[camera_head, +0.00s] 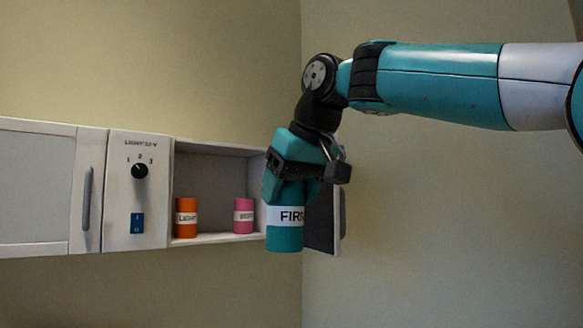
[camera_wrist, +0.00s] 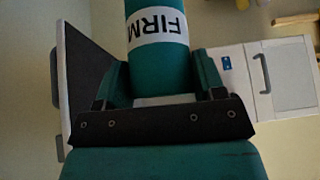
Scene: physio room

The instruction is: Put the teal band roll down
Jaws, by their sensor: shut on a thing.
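The teal band roll (camera_head: 285,238) has a white label reading "FIRM", partly covered in the head view. My gripper (camera_head: 290,190) is shut on the roll's upper part and holds it upright, in front of the right end of the open shelf (camera_head: 215,238). In the wrist view the roll (camera_wrist: 158,65) stands between the two fingers (camera_wrist: 165,85), its label upside down. The roll's underside shows nothing touching it in the head view.
An orange roll (camera_head: 186,228) and a pink roll (camera_head: 243,224) stand on the shelf with a gap between them. Left of it are a panel with a dial (camera_head: 140,171) and a cabinet door (camera_head: 35,190). A dark panel (camera_head: 322,222) is behind my gripper.

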